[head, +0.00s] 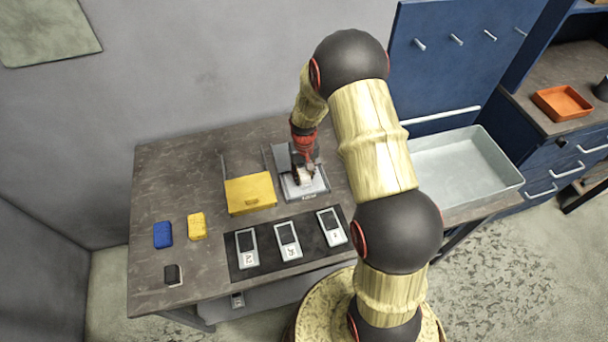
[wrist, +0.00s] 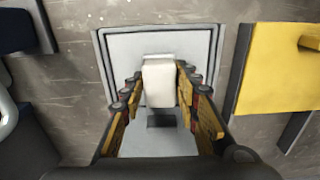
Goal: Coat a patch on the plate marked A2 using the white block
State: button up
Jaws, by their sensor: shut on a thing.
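My gripper (head: 303,174) is shut on the white block (wrist: 159,82), with a finger on each side of it. It points down over a shallow pale grey tray (wrist: 210,45) with a raised rim, also in the head view (head: 318,188). Whether the block touches the tray's surface I cannot tell. A dark rectangle shows beside the block in the wrist view. Three pale plates, left (head: 246,246), middle (head: 288,240) and right (head: 331,227), lie on a black mat (head: 268,252) at the table's front. Their marks are too small to read surely, so I cannot single out A2.
A yellow lidded box (head: 250,192) stands left of the tray. A blue block (head: 162,234), a yellow block (head: 196,226) and a small dark item (head: 173,275) lie farther left. A large pale bin (head: 465,172) is at right. The table's back left is clear.

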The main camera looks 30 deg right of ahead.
aim_at(304, 174)
jog(key=shift+s, duration=0.1)
dwell(0.5)
jog(key=shift+r+p, duration=2.05)
jog(key=shift+r, duration=1.45)
jog(key=shift+f, duration=0.1)
